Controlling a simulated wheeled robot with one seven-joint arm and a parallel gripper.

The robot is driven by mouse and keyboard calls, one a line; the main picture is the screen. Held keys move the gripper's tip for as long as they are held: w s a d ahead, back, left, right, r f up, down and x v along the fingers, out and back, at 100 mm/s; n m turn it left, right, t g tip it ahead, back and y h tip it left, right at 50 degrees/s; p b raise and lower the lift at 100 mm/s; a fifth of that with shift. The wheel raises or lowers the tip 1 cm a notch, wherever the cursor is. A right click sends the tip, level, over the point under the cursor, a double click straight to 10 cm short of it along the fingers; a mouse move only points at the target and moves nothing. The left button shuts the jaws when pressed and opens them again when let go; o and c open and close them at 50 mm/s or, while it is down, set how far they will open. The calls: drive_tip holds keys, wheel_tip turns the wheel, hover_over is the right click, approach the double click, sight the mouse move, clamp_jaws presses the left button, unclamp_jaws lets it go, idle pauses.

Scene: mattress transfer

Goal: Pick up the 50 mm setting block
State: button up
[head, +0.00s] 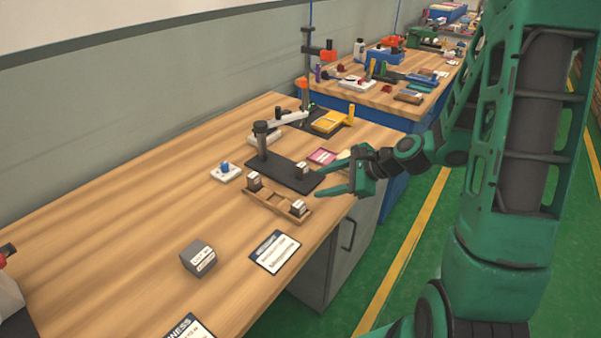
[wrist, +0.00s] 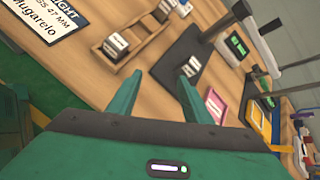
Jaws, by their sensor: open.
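Several small dark blocks with white labels are in view; the labels are too small to read, so I cannot tell which is the 50 mm setting block. One block (head: 302,170) stands on the black plate (head: 275,172); it also shows in the wrist view (wrist: 191,66), near the right fingertip. Two more, a left block (head: 254,181) and a right block (head: 298,207), sit in the wooden tray (head: 272,202). My gripper (head: 324,176) is open and empty, near the bench's right edge beside the plate and tray. Its fingers (wrist: 161,75) are apart in the wrist view.
A grey labelled block (head: 198,258) and a printed card (head: 274,252) lie nearer on the bench (head: 130,210). A measuring stand (head: 261,140) rises from the black plate. A pink card (head: 322,156) and yellow tray (head: 328,122) lie beyond. The bench's left side is mostly clear.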

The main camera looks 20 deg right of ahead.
sight(292, 173)
drive_tip(key=w+m+t, duration=0.1)
drive_tip(key=w+m, duration=0.1)
drive_tip(key=m, duration=0.1)
drive_tip(key=w+m+t, duration=0.1)
drive_tip(key=w+m, duration=0.1)
drive_tip(key=m, duration=0.1)
drive_tip(key=shift+w+r+t+y, duration=0.15)
drive_tip(key=shift+w+t+y, duration=0.15)
drive_tip(key=shift+t+y, duration=0.1)
drive_tip(key=shift+w+d+r+m+t, duration=0.1)
drive_tip(key=shift+w+m+t, duration=0.2)
drive_tip(key=shift+w+m, duration=0.4)
drive_tip(key=x, duration=1)
clamp_jaws()
